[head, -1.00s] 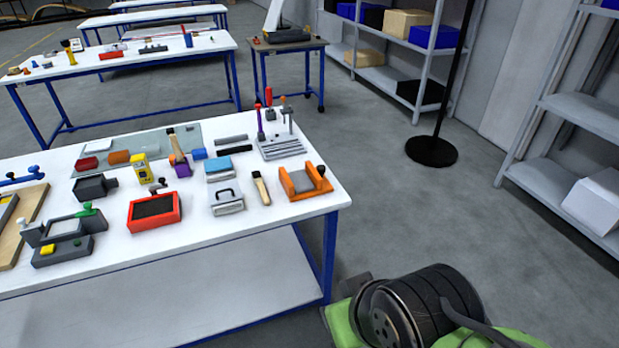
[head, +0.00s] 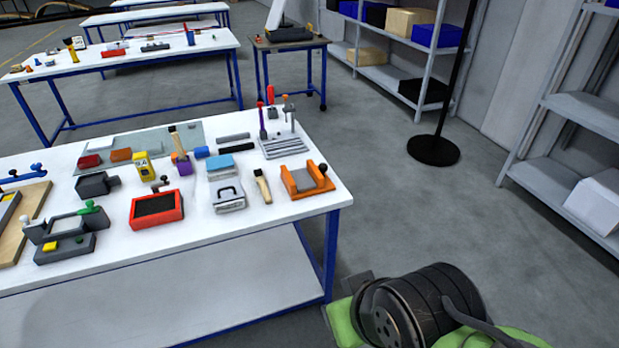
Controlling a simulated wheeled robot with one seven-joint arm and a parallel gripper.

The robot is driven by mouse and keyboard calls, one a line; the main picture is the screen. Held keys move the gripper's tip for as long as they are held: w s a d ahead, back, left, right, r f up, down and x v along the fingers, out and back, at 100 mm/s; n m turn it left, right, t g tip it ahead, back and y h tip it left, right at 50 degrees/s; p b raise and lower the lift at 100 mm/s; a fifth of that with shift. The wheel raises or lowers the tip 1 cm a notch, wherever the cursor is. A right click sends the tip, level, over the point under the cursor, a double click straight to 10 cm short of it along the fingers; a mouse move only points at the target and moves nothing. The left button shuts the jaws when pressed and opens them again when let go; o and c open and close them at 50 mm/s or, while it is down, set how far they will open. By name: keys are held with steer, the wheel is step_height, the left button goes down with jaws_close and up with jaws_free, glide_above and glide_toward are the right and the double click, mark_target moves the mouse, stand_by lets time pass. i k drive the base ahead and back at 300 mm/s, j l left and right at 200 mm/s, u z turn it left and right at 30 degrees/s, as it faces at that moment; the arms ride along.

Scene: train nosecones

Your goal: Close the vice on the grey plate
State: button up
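An orange vice-like device (head: 289,183) stands at the front right corner of the near white table. A flat grey-brown plate (head: 304,181) lies between its raised orange sides. A dark round knob (head: 323,168) sits at its right end. I cannot tell how far apart the jaws are or whether they touch the plate. My gripper is not in view. Only a green and black part of my own body shows at the bottom right, apart from the table.
Left of the vice on the table (head: 180,265) are a wooden-handled brush (head: 263,187), a grey case (head: 229,196), a red tray (head: 157,208) and a grey fixture with a green knob (head: 65,242). A slotted grey block (head: 283,147) stands behind it.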

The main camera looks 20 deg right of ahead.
mark_target(322, 168)
steer(key=i+l+u, duration=0.2)
steer(key=i+l, duration=0.2)
steer(key=l, duration=0.25)
steer(key=i+l+u, duration=0.1)
steer(key=l, duration=0.25)
steer(key=i+l+u, duration=0.1)
steer(key=i+l, duration=0.15)
steer(key=i+l+u, duration=0.1)
steer(key=l, duration=0.4)
steer(key=i+l+u, duration=0.1)
steer(key=l, duration=0.3)
steer(key=i, duration=0.1)
